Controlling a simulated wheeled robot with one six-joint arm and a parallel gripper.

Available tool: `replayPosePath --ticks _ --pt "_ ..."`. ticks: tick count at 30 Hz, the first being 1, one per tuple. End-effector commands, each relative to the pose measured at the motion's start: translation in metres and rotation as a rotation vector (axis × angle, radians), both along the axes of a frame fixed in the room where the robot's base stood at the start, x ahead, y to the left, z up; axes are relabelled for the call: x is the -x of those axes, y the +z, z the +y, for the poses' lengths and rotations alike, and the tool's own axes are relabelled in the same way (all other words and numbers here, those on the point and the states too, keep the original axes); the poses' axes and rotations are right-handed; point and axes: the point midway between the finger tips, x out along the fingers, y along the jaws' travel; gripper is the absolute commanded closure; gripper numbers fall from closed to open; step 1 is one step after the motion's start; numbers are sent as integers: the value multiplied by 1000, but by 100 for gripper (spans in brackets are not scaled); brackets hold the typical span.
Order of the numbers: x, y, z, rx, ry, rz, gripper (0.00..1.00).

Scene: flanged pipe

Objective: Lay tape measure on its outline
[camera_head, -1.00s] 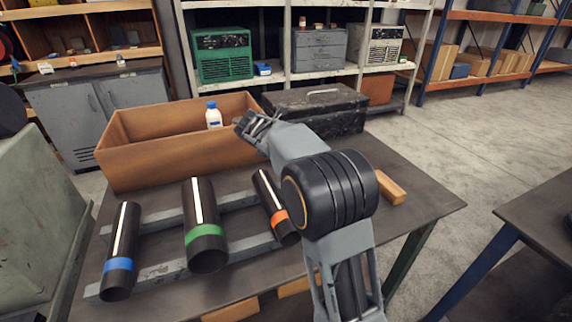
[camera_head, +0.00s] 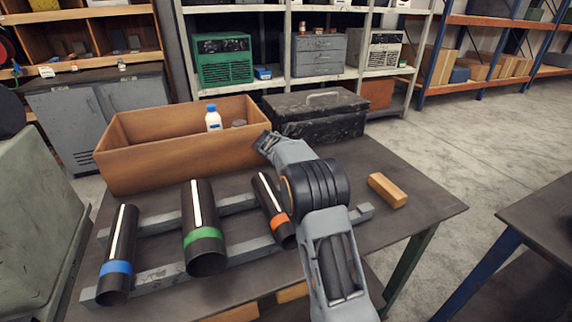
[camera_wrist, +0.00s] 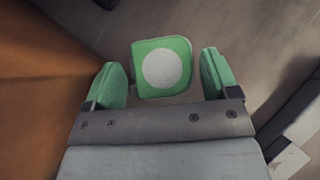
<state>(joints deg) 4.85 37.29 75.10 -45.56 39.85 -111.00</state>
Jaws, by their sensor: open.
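The tape measure (camera_wrist: 162,67), a green rounded block with a white disc on its face, shows in the wrist view on the dark table top. My gripper (camera_wrist: 163,78) is open, with one green-padded finger on each side of the tape measure and a visible gap to both. In the head view my gripper (camera_head: 264,142) is near the right front corner of the wooden crate; I cannot make out the tape measure there. No outline can be made out in either view.
The wooden crate (camera_head: 150,157), holding a white bottle (camera_head: 213,118), stands close to my gripper. A black case (camera_head: 330,125) is behind. Banded pipes (camera_head: 203,225) lie on grey rails to the front left. A wood block (camera_head: 387,190) lies right, with bare table around it.

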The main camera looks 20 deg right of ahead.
Motion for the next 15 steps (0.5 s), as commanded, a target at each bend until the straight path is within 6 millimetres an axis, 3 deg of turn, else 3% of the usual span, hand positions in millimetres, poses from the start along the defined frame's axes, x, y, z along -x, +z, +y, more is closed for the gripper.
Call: replayPosePath --ticks 12,15 --pt "-8 -11 -8 0 0 0 19" --pt "-8 -11 -8 0 0 0 27"
